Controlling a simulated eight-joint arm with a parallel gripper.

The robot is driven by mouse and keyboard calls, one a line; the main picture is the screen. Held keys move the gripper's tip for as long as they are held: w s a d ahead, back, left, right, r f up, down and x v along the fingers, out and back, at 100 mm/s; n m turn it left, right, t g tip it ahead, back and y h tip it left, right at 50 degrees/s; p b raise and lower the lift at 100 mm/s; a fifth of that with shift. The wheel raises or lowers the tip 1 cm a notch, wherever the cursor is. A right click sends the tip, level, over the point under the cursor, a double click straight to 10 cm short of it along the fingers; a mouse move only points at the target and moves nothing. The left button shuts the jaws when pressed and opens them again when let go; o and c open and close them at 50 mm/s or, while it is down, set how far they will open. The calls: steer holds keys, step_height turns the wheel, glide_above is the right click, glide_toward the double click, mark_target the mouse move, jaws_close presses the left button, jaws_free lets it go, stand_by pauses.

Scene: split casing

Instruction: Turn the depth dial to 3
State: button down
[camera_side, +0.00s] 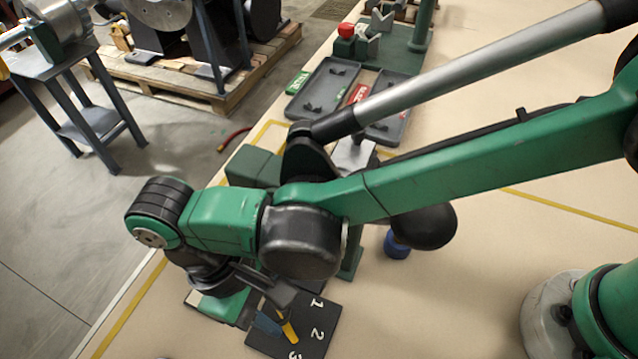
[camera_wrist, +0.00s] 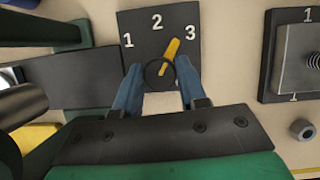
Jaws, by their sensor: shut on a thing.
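The depth dial (camera_wrist: 153,73) is a dark round knob on a black plate (camera_wrist: 135,22) with white numbers 1, 2 and 3. Its yellow pointer (camera_wrist: 172,48) aims between 2 and 3 in the wrist view. The blue fingers of my gripper (camera_wrist: 158,82) are shut on the dial, one on each side. In the side view the plate (camera_side: 318,345) is at the bottom, with the yellow pointer (camera_side: 288,329) showing beside my gripper (camera_side: 272,320). My wrist hides most of the knob there. A mark near the right finger is mostly hidden.
In the wrist view a second dark plate (camera_wrist: 275,60) with a spring-wrapped post and a hex nut (camera_wrist: 302,129) lie to the right. A dark block is to the left. In the side view grey trays (camera_side: 322,88) stand farther back, and a blue object (camera_side: 396,246) sits under my arm.

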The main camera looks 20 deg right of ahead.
steer(key=shift+m, duration=0.6)
steer(key=shift+c, duration=2.4)
jaws_free()
steer(key=shift+v, duration=2.85)
steer(key=shift+d, duration=0.1)
steer(key=shift+w+y, duration=0.15)
steer(key=shift+y, duration=0.15)
